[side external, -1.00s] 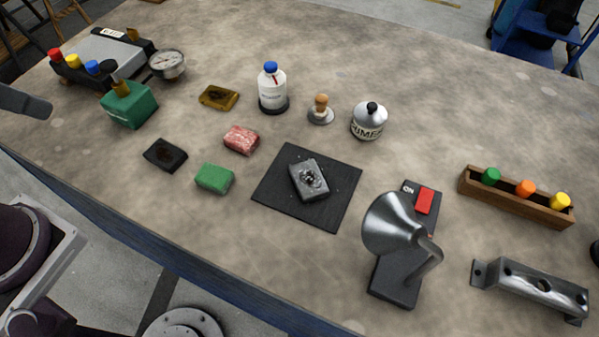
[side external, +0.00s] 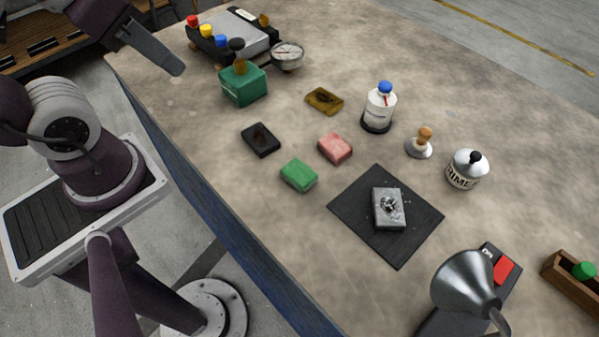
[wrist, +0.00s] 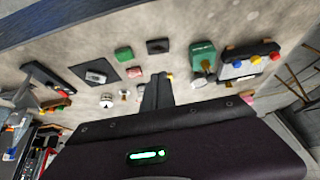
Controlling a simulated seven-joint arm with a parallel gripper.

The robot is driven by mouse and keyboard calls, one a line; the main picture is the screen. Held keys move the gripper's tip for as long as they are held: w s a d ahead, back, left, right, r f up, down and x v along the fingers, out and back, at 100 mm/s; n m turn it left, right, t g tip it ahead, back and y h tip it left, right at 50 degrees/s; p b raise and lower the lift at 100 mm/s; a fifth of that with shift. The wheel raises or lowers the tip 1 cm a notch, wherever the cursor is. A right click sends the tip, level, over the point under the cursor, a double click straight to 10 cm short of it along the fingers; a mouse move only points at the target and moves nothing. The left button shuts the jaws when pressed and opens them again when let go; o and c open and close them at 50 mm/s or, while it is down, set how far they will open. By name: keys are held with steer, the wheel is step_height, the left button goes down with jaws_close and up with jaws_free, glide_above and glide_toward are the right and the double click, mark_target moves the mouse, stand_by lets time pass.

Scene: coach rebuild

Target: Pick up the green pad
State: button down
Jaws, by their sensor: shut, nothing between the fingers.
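The green pad (side external: 299,175) is a small block lying flat on the bench, near the bench's front edge. It also shows in the wrist view (wrist: 124,53), at the upper middle. My gripper (side external: 181,70) is at the upper left of the side view, left of the green box and well apart from the pad. In the wrist view the fingers of my gripper (wrist: 157,84) are together, with nothing held.
A black pad (side external: 261,139) and a pink pad (side external: 335,148) lie close to the green pad. A dark mat (side external: 372,239) with a grey block (side external: 388,208) is to its right. A green box (side external: 243,82), a brown pad (side external: 324,101) and a white bottle (side external: 380,106) stand farther back.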

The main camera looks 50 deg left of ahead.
steer(key=c, duration=2.1)
jaws_free()
steer(key=o, duration=1.4)
steer(key=shift+c, duration=0.2)
steer(key=m+g, duration=0.6)
steer(key=m, duration=1.1)
glide_above(299, 172)
step_height(299, 172, down, 15)
steer(key=shift+f, duration=0.1)
step_height(299, 172, down, 7)
steer(key=shift+f, duration=0.2)
